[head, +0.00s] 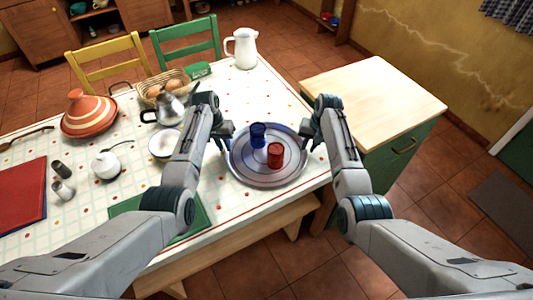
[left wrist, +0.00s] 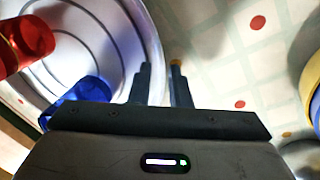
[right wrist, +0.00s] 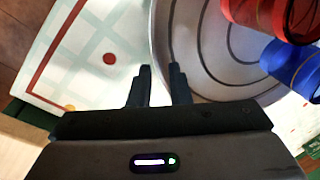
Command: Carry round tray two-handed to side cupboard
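The round grey tray (head: 240,170) sits at the table's right end, with a blue cup (head: 258,130) and a red cup (head: 275,155) upright on it. My left gripper (head: 228,137) is at the tray's left rim and my right gripper (head: 308,142) at its right rim. The right fingers (right wrist: 159,85) stand the same way across the opposite rim. The side cupboard (head: 375,80), green with a pale wooden top, stands right of the table.
The cupboard top is bare. A white jug (head: 242,48) stands at the table's far end. A kettle (head: 168,108), white bowl (head: 164,144), bread basket (head: 170,85) and striped tagine (head: 88,115) are to the left. A green mat (head: 195,222) lies near the front edge.

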